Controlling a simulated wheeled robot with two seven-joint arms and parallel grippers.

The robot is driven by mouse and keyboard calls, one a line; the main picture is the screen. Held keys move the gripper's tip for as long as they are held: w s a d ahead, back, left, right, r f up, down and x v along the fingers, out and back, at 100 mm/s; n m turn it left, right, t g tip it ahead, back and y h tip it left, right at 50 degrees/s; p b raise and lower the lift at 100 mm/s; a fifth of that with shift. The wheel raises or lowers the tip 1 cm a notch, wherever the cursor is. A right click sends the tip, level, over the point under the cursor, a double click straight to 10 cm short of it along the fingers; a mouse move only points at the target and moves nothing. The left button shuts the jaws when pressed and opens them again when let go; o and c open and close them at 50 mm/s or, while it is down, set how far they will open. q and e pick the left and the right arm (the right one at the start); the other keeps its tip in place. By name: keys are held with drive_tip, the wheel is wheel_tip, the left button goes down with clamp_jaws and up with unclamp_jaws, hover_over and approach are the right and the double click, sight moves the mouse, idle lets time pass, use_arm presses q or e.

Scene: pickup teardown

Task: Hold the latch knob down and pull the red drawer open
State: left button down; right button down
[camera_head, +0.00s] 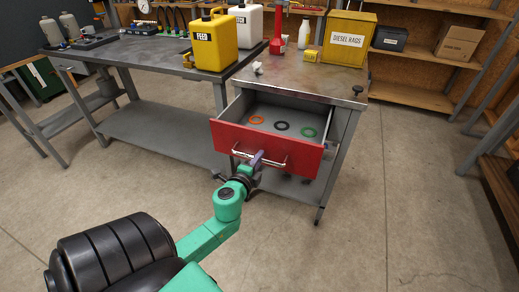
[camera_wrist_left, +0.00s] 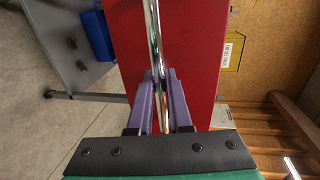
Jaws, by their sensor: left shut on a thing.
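The red drawer (camera_head: 265,145) stands pulled out from the grey steel workbench (camera_head: 305,82). Its inside shows, with an orange ring (camera_head: 256,119), a black ring (camera_head: 281,126) and a green ring (camera_head: 308,132) lying in it. My left gripper (camera_head: 257,159) is shut on the drawer's chrome handle (camera_head: 274,162). In the left wrist view its purple fingers (camera_wrist_left: 162,100) lie on both sides of the handle bar, in front of the red face. My right gripper is out of view.
A yellow feed can (camera_head: 214,42), a white can (camera_head: 249,25), a red bottle (camera_head: 278,32) and a yellow diesel rags box (camera_head: 346,38) stand on the benches. Wooden shelves (camera_head: 425,92) line the right. The concrete floor (camera_head: 400,220) before the drawer is clear, apart from my arm.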

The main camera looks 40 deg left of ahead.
use_arm(q)
drive_tip(key=shift+s, duration=0.1)
drive_tip(key=c, duration=0.8)
unclamp_jaws()
drive_tip(key=shift+c, duration=0.2)
drive_tip(key=b+v, duration=0.3)
drive_tip(key=v, duration=1.1)
drive_tip(key=shift+s+d+b, duration=0.2)
drive_tip(key=shift+b, duration=0.2)
